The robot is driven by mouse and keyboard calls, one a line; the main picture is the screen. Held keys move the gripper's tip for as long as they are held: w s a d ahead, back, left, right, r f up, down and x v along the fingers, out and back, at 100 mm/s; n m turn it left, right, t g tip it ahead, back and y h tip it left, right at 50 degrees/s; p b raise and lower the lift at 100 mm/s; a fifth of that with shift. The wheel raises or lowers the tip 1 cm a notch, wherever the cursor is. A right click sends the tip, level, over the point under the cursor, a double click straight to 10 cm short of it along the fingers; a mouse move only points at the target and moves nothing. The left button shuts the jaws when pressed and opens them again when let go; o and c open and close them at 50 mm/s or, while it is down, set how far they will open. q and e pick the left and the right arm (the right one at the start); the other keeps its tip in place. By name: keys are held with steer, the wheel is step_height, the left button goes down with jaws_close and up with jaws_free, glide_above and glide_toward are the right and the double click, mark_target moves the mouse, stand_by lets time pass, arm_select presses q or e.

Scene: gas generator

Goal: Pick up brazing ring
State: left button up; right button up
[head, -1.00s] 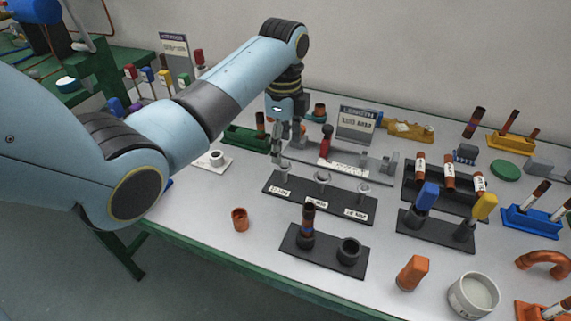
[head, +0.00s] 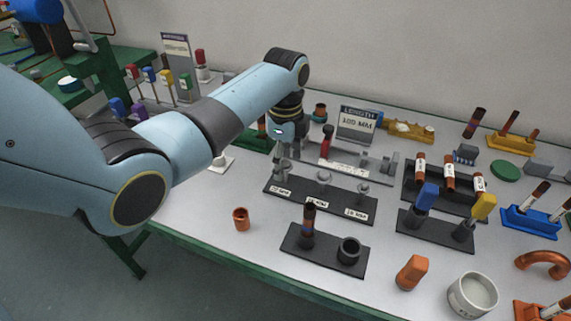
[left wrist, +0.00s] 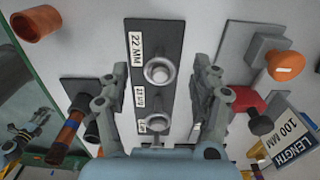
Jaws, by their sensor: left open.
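A black ring holder (head: 340,205) on the table carries three posts with pale metal rings, each with a white size label. The ring marked 22 MM (left wrist: 159,70) sits around its post in the left wrist view, with two smaller rings on posts further down the strip. In the head view the middle ring post (head: 323,178) and right ring post (head: 362,189) are in the open. My left gripper (head: 283,166) points down over the holder's left end and partly hides the ring there.
A copper fitting (head: 241,220) stands front left of the holder. A black stand (head: 325,258) with a dark tube is in front. A grey fixture with a red handle (head: 327,142) and a LENGTH 100 MM sign (head: 357,122) stand behind. Racks of tubes are to the right.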

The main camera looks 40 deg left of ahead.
arm_select(q)
steer(key=shift+c, duration=0.5)
steer(key=c, duration=0.8)
steer(key=shift+o, duration=0.2)
